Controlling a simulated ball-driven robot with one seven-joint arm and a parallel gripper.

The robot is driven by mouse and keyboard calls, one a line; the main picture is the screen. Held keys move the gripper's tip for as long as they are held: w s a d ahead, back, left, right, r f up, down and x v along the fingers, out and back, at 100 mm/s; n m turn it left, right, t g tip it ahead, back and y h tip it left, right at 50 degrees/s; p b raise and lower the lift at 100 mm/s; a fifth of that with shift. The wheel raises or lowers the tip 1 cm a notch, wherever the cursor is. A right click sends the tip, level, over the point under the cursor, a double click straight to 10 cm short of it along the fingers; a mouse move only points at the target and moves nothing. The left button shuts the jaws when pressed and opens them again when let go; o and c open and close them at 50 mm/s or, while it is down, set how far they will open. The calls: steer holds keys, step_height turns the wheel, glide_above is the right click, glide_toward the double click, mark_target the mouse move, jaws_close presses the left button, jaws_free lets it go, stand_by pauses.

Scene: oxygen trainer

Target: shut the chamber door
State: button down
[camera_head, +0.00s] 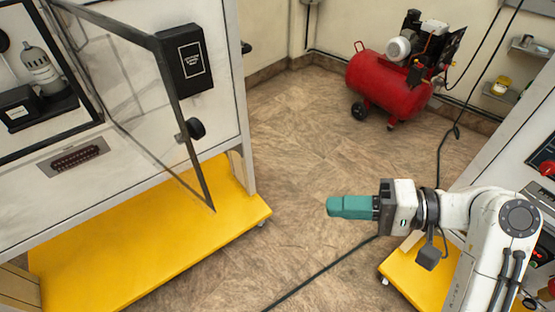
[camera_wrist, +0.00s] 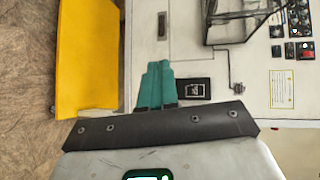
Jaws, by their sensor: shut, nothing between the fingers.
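The chamber door (camera_head: 184,100) is a clear panel in a dark frame. It stands open, swung out from the front of the white cabinet at left in the head view. A black knob (camera_head: 195,128) sits on its free edge. The open chamber (camera_head: 52,128) shows a grey bottle inside. My gripper (camera_head: 332,206) has teal fingers, closed together and empty, pointing left. It is right of the door, clearly apart from it. In the wrist view the fingers (camera_wrist: 157,68) appear in front of the cabinet, with a dark-framed clear structure (camera_wrist: 240,25) at upper right.
The cabinet stands on a yellow base (camera_head: 150,250). A black labelled box (camera_head: 184,58) is on its front. A red compressor (camera_head: 390,85) stands at the back. A cable (camera_head: 325,270) crosses the floor. Tiled floor (camera_head: 285,150) is open between the door and my gripper.

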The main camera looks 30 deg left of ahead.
steer(key=s+a+r+n+g, duration=0.1)
steer(key=a+r+n+g, duration=0.15)
steer(key=r, duration=0.35)
steer(key=a+r+n+g, duration=0.1)
steer(key=r+g, duration=0.2)
steer(key=r, duration=0.4)
steer(key=s+a+p, duration=0.4)
steer(key=s+a, duration=0.4)
steer(key=s, duration=0.2)
steer(key=shift+s, duration=0.2)
